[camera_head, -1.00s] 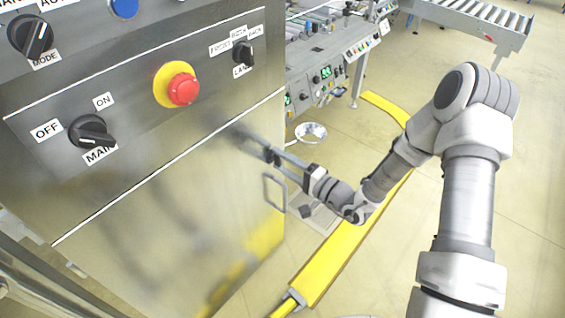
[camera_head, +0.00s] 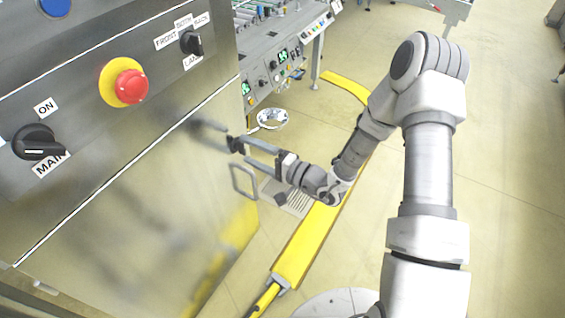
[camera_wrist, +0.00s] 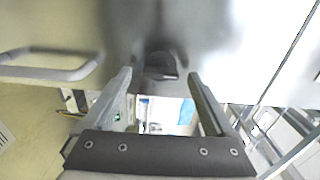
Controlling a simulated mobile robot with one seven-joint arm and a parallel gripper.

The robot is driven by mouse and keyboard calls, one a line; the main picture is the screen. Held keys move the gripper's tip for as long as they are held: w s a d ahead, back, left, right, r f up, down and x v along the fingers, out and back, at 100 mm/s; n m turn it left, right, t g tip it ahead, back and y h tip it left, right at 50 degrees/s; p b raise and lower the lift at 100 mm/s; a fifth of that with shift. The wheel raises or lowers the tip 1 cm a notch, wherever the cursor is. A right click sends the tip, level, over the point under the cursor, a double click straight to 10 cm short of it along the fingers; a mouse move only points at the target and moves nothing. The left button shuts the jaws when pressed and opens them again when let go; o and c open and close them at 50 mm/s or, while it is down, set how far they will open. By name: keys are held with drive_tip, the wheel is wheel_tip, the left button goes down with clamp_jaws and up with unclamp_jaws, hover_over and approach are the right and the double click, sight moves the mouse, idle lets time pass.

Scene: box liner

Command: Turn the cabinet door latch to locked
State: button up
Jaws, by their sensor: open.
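The cabinet door is the shiny metal panel (camera_head: 130,215) below the control strip. Its latch is a small dark knob (camera_wrist: 160,68) on the door face, centred at the top of the wrist view; in the head view it is a small dark spot (camera_head: 235,144) at the fingertips. My gripper (camera_wrist: 160,80) is open, with one finger on either side of the latch. I cannot tell whether the fingers touch it. The latch's exact angle is hard to read. A grey loop handle (camera_head: 243,182) sits just below the latch, and also shows at left in the wrist view (camera_wrist: 50,67).
The control strip above the door carries a red emergency button (camera_head: 130,87), a MAIN knob (camera_head: 38,142) and a LAMP knob (camera_head: 190,43). A yellow floor strip (camera_head: 310,240) runs beside the cabinet. A console (camera_head: 275,65) stands behind. The floor at right is open.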

drive_tip(key=v, duration=1.6)
drive_tip(key=shift+p, duration=0.45)
drive_tip(key=shift+a+r, duration=0.1)
drive_tip(key=shift+a, duration=0.05)
drive_tip(key=s+a+r+n+g+h, duration=0.1)
drive_tip(key=s+r+n+g+h, duration=0.65)
drive_tip(key=s+r+g, duration=0.45)
drive_tip(key=s+d+r+m+t+h, duration=0.2)
drive_tip(key=s+d+r+t+h, duration=0.1)
drive_tip(key=d+r+t+h, duration=0.75)
wheel_tip(320, 180, up, 14)
drive_tip(key=g+y+p, duration=0.2)
drive_tip(key=p, duration=1)
drive_tip(key=shift+s+a, duration=0.15)
drive_tip(key=shift+a, duration=0.35)
